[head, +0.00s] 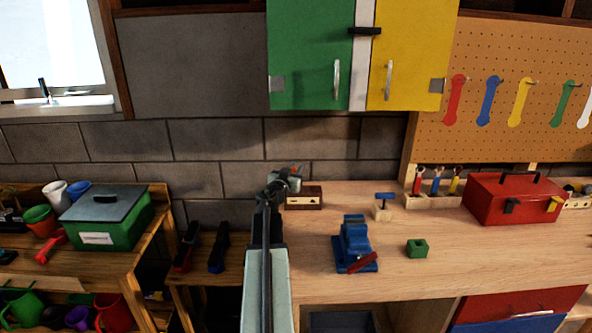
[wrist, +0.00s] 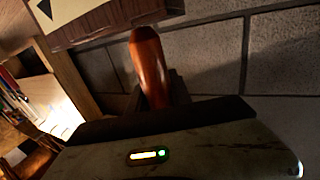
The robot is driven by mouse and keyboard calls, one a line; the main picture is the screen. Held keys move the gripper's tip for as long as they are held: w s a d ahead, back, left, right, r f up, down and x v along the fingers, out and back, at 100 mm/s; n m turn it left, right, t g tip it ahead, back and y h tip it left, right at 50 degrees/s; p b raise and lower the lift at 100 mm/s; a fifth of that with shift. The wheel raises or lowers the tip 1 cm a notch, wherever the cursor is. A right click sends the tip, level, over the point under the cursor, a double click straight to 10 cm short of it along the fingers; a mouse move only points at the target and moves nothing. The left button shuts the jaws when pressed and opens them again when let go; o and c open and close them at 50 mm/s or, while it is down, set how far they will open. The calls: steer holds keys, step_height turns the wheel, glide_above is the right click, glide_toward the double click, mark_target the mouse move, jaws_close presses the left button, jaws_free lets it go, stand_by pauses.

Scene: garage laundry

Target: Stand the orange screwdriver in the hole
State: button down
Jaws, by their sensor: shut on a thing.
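My gripper (head: 289,180) is shut on the orange screwdriver, above the left end of the workbench. In the wrist view, the orange-brown handle (wrist: 150,65) rises from between the jaws, slightly tilted. The head view shows only a small orange bit of it (head: 295,169); its shaft is hidden. A dark brown wooden block with a pale front face (head: 304,201) sits on the bench just below and right of my gripper. Dark marks show on that face; I cannot tell whether its top has a hole. In the wrist view, a brown wooden edge (wrist: 115,22) is close behind the handle.
A blue vise (head: 355,240) stands right of my arm. A green block with a dark opening (head: 417,249), a small wooden stand with a blue-handled tool (head: 383,208) and a red toolbox (head: 512,200) are further right. Grey block wall (head: 345,150) is behind. The bench between is clear.

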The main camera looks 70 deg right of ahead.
steer(key=c, duration=1.1)
jaws_free()
steer(key=a, duration=0.8)
steer(key=shift+w, duration=0.15)
steer(key=shift+d, duration=0.1)
